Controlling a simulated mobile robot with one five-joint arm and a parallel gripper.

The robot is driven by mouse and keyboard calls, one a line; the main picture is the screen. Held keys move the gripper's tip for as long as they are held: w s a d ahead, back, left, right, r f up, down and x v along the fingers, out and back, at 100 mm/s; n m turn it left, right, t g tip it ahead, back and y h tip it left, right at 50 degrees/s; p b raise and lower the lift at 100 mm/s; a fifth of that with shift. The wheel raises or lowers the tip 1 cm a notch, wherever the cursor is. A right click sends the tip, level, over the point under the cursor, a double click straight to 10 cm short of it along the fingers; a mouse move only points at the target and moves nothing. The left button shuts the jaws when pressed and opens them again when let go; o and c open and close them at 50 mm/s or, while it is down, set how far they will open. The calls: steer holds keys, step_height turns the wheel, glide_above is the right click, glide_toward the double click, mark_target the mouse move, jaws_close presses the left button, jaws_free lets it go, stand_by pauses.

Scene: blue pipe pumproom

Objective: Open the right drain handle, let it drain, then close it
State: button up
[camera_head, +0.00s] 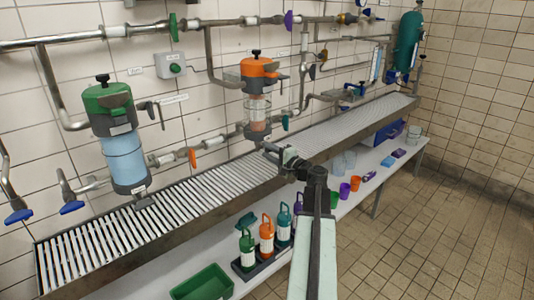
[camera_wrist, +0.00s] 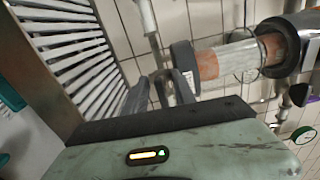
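The right filter unit has an orange cap (camera_head: 259,68) and a clear bowl with orange-brown contents (camera_head: 257,112). The bowl also shows sideways in the wrist view (camera_wrist: 238,62). My gripper (camera_head: 276,152) is in front of and below this unit, above the slatted drain channel (camera_head: 190,187). In the wrist view the two grey fingers (camera_wrist: 161,92) stand apart, with thin metal parts visible between or behind them. I cannot tell whether they touch these parts. The right drain handle is not clearly distinguishable. The left unit has a green cap (camera_head: 108,100) and a blue bowl (camera_head: 124,160).
Pipes with an orange lever (camera_head: 192,157) and blue levers (camera_head: 72,207) run along the tiled wall. A lower shelf holds a green tray (camera_head: 203,284), several coloured bottles (camera_head: 266,236) and cups (camera_head: 355,184). The tiled floor at right (camera_head: 410,235) is clear.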

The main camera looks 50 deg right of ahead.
steer(key=shift+s, duration=0.1)
steer(key=s, duration=0.7)
steer(key=shift+s+a, duration=0.3)
